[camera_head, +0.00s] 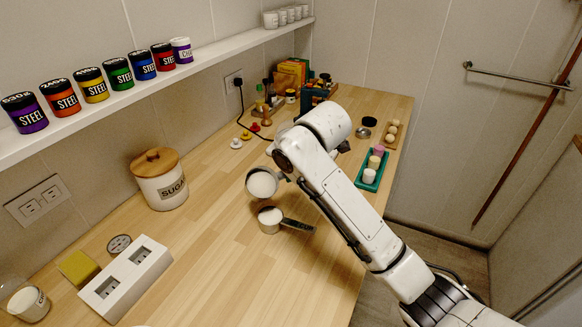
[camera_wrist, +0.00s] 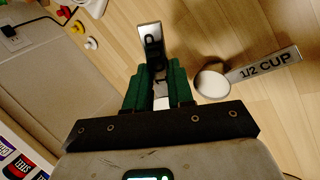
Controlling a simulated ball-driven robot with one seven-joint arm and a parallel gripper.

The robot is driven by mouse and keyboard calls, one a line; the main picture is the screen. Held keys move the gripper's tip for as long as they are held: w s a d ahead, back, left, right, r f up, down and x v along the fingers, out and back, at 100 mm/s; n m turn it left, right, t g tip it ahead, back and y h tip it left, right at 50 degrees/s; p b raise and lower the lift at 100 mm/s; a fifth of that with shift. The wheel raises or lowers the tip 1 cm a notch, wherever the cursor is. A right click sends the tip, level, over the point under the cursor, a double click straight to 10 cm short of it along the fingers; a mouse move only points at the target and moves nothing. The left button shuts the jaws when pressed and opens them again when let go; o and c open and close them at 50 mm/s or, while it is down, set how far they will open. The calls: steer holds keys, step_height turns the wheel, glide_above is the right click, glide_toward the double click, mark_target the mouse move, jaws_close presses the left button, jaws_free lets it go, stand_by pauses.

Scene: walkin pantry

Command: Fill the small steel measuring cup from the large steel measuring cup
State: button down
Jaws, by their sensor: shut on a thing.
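The small steel measuring cup (camera_head: 270,222) stands upright on the wooden counter, its handle to the right. White material shows in it. In the wrist view the small cup (camera_wrist: 212,82) has a handle marked "1/2 CUP". The large steel measuring cup (camera_head: 262,184) is up beside and behind the small cup, tilted towards the head camera, with white inside. My gripper (camera_wrist: 156,85) has green fingers shut on the large cup's handle (camera_wrist: 150,42). The large cup's bowl is hidden in the wrist view. My arm hides most of my gripper in the head view.
A sugar canister (camera_head: 160,180) stands by the wall at left. A white socket box (camera_head: 125,279), a yellow sponge (camera_head: 79,268) and a mug (camera_head: 29,303) are at front left. A green tray (camera_head: 368,184) is right of my arm.

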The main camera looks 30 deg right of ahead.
steer(key=shift+r+p, duration=0.15)
steer(key=shift+p, duration=0.3)
steer(key=shift+w+f+g+p, duration=0.1)
steer(key=shift+w+g+p, duration=0.15)
steer(key=shift+g+p, duration=1.05)
steer(key=shift+w+f+g+p, duration=0.15)
steer(key=shift+g+p, duration=0.45)
steer(key=shift+p, duration=1.25)
steer(key=shift+w+g+p, duration=0.1)
steer(key=shift+g+p, duration=0.2)
steer(key=shift+p, duration=0.1)
steer(key=shift+g, duration=0.3)
steer(key=shift+w+f+g, duration=0.1)
steer(key=shift+f+g, duration=0.1)
steer(key=shift+g, duration=0.1)
steer(key=shift+w+f+g, duration=0.1)
steer(key=shift+f+g, duration=0.1)
steer(key=shift+g, duration=0.3)
